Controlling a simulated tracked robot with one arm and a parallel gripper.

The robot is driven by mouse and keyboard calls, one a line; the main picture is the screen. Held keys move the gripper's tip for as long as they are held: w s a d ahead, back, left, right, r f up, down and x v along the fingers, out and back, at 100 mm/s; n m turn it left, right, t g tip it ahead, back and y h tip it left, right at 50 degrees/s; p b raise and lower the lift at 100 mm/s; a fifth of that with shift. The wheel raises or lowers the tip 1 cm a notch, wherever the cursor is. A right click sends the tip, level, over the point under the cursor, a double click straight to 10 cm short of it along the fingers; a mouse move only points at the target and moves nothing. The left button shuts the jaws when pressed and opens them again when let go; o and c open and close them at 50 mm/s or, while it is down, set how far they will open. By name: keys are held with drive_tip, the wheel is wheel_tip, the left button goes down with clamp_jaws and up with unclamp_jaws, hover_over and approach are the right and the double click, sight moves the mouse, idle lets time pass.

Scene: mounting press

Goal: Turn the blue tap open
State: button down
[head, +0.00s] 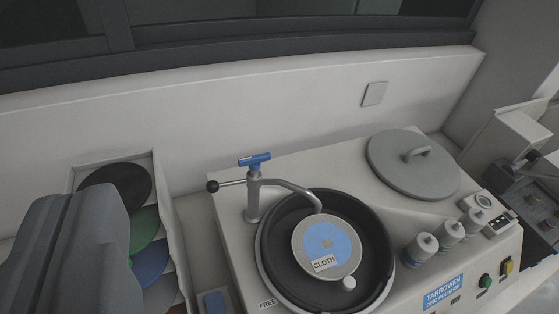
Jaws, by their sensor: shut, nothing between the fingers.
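The blue tap (255,160) is a short blue bar handle on top of a grey upright post (253,200), at the back left of the polisher. The bar lies roughly level, left to right in the picture. A curved grey spout (293,189) runs from the post out over the black bowl. A thin rod with a black ball knob (212,186) sticks out left of the post. My gripper (68,200) is the grey shape at the lower left, shut and empty. It is left of the tap and apart from it. Its lower part is cut off by the frame.
The polisher bowl (380,243) holds a disc marked CLOTH (328,250). A round lid (413,165) and several bottles (449,234) stand to the right. A rack of coloured discs (143,228) is behind my gripper. A wall with a window ledge rises behind the tap.

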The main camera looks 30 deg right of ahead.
drive_tip(key=m+g+p, duration=0.3)
drive_tip(key=m+p, duration=0.5)
drive_tip(key=m, duration=1)
approach(255, 162)
drive_tip(key=w+d+f, duration=0.2)
drive_tip(key=w+f, duration=0.1)
drive_tip(key=w, duration=0.1)
drive_tip(key=shift+w+a+f, duration=0.1)
drive_tip(key=shift+w+f, duration=0.1)
drive_tip(key=shift+w, duration=0.65)
